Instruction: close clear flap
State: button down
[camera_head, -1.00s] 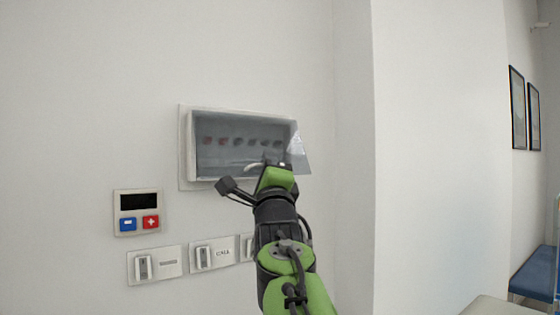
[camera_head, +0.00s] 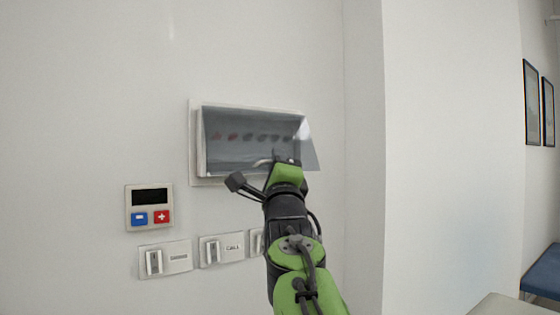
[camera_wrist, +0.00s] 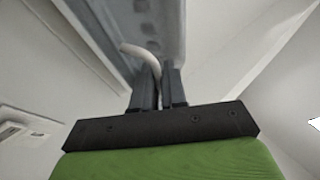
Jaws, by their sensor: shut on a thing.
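The clear flap (camera_head: 309,150) covers the front of a white wall box. It is tilted, with its lower edge standing out from the box and its right side reaching past the frame. My gripper (camera_head: 286,161) is at the lower edge of the flap, right of its middle. In the wrist view, my gripper (camera_wrist: 158,85) is shut on the flap's pale curved handle (camera_wrist: 140,52), whose free end sticks out to the left of the fingers. The flap also shows above the fingers there. The fingers hide part of the handle.
The white box frame (camera_head: 193,150) holds a row of several small buttons behind the flap. Below left is a keypad (camera_head: 149,208) with a dark display. Switch plates, one a CALL plate (camera_head: 221,249), line the wall beneath. A wall corner stands to the right.

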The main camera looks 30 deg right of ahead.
jog(key=shift+w+a+f+y, duration=0.2)
jog(key=shift+w+f+y, duration=0.1)
jog(key=shift+w+f, duration=0.15)
jog(key=c, duration=1.5)
grip_release()
jog(key=s+a+f+b, duration=0.2)
jog(key=f, duration=0.3)
jog(key=s+a+f+b, duration=0.1)
jog(key=s+a+f, duration=0.1)
jog(key=f, duration=0.3)
jog(key=s+a+f+b, duration=0.2)
jog(key=f, duration=0.3)
jog(key=shift+s+a+b, duration=0.15)
jog(key=shift+s+b, duration=0.1)
jog(key=shift+b, duration=0.05)
